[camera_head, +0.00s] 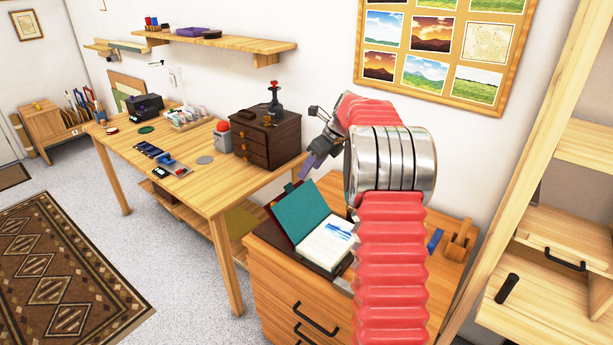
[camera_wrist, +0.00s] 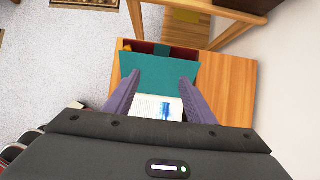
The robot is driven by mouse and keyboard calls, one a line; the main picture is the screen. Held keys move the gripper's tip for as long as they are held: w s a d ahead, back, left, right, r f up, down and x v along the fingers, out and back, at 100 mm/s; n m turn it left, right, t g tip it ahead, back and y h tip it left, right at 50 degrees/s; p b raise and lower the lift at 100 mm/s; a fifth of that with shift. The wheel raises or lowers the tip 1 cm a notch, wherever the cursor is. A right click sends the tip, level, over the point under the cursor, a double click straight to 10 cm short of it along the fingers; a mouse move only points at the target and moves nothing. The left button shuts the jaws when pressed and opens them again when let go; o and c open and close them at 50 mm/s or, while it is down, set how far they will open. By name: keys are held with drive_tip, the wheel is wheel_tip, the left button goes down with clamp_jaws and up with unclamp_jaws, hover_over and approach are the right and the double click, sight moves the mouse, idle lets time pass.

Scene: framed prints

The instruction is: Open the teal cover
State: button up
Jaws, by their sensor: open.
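The teal cover (camera_head: 300,212) belongs to a book-like case on the wooden drawer cabinet. It stands tilted open, leaning up and left, with a dark red edge behind it. A white page with a blue picture (camera_head: 328,240) lies exposed to its right. In the wrist view the teal cover (camera_wrist: 158,78) lies beyond and between my fingertips, with the page (camera_wrist: 157,107) nearer. My gripper (camera_head: 306,172) is above the cover. Its two purple fingers (camera_wrist: 158,76) are apart with nothing held between them. Whether a finger touches the cover, I cannot tell.
A wooden worktable (camera_head: 190,185) with a dark drawer box (camera_head: 265,138) stands to the left. The cabinet (camera_head: 285,290) has black handles. A wooden holder (camera_head: 460,242) sits at its right. A corkboard of prints (camera_head: 435,50) hangs behind. Bare cabinet top (camera_wrist: 232,92) shows right of the cover.

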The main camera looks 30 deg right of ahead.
drive_tip(key=v, duration=0.5)
drive_tip(key=shift+a+r, duration=0.1)
drive_tip(key=shift+r, duration=0.05)
drive_tip(key=shift+c, duration=1.4)
drive_tip(key=s+a+r+n, duration=0.2)
drive_tip(key=a, duration=0.2)
drive_tip(key=s+a+r+n, duration=0.2)
drive_tip(key=a+n, duration=0.1)
drive_tip(key=a, duration=0.1)
drive_tip(key=s+a+r+n, duration=0.2)
drive_tip(key=a, duration=0.2)
drive_tip(key=shift+s+n, duration=0.15)
drive_tip(key=shift+n, duration=0.25)
clamp_jaws()
drive_tip(key=s+a+r+n+h, duration=0.1)
drive_tip(key=s+a+r+n, duration=0.1)
drive_tip(key=s+a+n, duration=0.7)
drive_tip(key=s+a+f+n, duration=0.2)
drive_tip(key=s+a+n, duration=0.1)
drive_tip(key=s+n, duration=0.2)
drive_tip(key=s+a+f+n, duration=0.2)
drive_tip(key=s+a+n, duration=0.2)
drive_tip(key=s, duration=0.5)
drive_tip(key=s+a+f+n+h, duration=0.1)
drive_tip(key=s+a+f+n, duration=0.1)
drive_tip(key=s+a+n, duration=0.2)
drive_tip(key=s+n, duration=0.2)
drive_tip(key=s, duration=0.2)
drive_tip(key=shift+f, duration=0.25)
